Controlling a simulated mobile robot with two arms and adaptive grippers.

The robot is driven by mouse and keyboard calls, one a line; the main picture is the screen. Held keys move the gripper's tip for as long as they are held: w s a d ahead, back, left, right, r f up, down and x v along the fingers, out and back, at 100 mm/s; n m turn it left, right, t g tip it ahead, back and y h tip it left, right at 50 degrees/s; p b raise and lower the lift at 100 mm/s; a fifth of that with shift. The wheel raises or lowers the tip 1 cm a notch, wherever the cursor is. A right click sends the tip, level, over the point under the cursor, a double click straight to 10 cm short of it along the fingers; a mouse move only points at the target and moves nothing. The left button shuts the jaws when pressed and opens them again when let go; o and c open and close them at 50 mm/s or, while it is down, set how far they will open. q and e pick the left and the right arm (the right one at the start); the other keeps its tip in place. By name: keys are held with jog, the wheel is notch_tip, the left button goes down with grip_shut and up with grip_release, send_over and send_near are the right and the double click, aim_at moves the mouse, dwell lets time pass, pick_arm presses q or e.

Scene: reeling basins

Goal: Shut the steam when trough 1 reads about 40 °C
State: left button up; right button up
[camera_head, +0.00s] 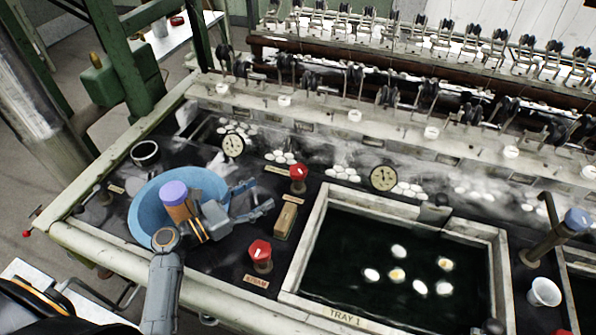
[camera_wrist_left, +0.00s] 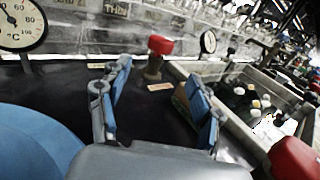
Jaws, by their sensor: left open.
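My left gripper (camera_head: 256,198) is open and empty, held over the black worktop beside the blue basin. Its two blue-padded fingers stand wide apart in the left wrist view (camera_wrist_left: 158,72). A red knob (camera_head: 260,250) stands in front of it, by a label reading STEAM (camera_head: 256,281). A second red knob (camera_head: 298,175) stands farther back, also seen between the fingers in the wrist view (camera_wrist_left: 160,45). Two round dials stand behind, a left one (camera_head: 232,145) and a right one (camera_head: 383,178). The wrist view shows a °C dial (camera_wrist_left: 20,25); its reading is unclear. My right gripper is not seen.
The framed trough labelled TRAY 1 (camera_head: 345,317) holds dark water with several white cocoons. A blue basin (camera_head: 142,212) sits left of the gripper. A small wooden block (camera_head: 286,220) lies between the knobs and the trough. A white cup (camera_head: 545,292) stands at right.

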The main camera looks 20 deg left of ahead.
aim_at(291, 176)
pick_arm(q)
jog(key=p+x, duration=0.2)
jog(key=x, duration=1.1)
jog(key=shift+c, duration=0.5)
jog(key=c, duration=1.1)
